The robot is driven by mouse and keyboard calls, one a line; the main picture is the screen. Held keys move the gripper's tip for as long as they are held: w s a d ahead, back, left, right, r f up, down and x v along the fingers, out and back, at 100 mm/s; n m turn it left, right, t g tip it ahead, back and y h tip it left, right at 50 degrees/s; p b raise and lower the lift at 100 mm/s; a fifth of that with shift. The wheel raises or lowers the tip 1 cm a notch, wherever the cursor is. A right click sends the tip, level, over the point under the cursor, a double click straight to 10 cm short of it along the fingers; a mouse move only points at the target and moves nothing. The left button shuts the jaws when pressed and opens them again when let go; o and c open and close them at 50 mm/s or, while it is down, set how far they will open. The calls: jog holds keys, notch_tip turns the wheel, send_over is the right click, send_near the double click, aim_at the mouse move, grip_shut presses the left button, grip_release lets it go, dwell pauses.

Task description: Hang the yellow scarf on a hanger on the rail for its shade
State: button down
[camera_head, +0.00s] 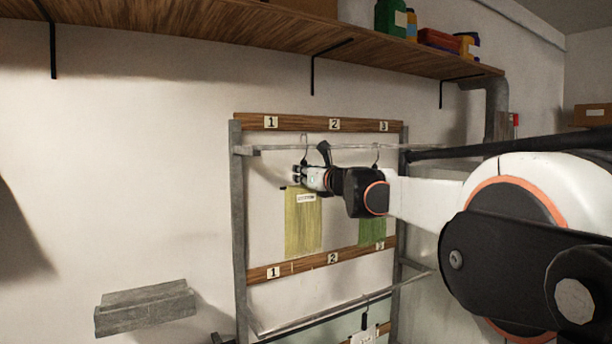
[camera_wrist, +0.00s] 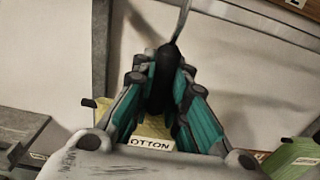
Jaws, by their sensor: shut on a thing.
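The yellow scarf (camera_head: 303,222) hangs upright from a black hanger below the upper rail (camera_head: 350,147), under the upper number 1 and 2 labels. Its tag reads "COTTON" in the wrist view, where part of the yellow cloth (camera_wrist: 150,130) shows behind my fingers. My gripper (camera_head: 300,176) is shut on the hanger's black neck (camera_wrist: 165,75), just above the cloth. The hanger's metal hook (camera_head: 304,142) reaches up to the rail; I cannot tell whether it bears on it. The upper board (camera_head: 300,124) carries labels 1, 2 and 3.
A green scarf (camera_head: 371,232) hangs near position 3, partly behind my arm. A lower rail (camera_head: 300,322) holds another hanger (camera_head: 365,318). A shelf (camera_head: 200,38) with bottles runs above. A grey ledge (camera_head: 145,308) juts out at left. Open rail shows left of my gripper.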

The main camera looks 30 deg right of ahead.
jog(key=shift+w+f+b, duration=0.6)
jog(key=shift+w+f, duration=0.4)
jog(key=c, duration=1.5)
grip_release()
jog(key=shift+s, duration=0.1)
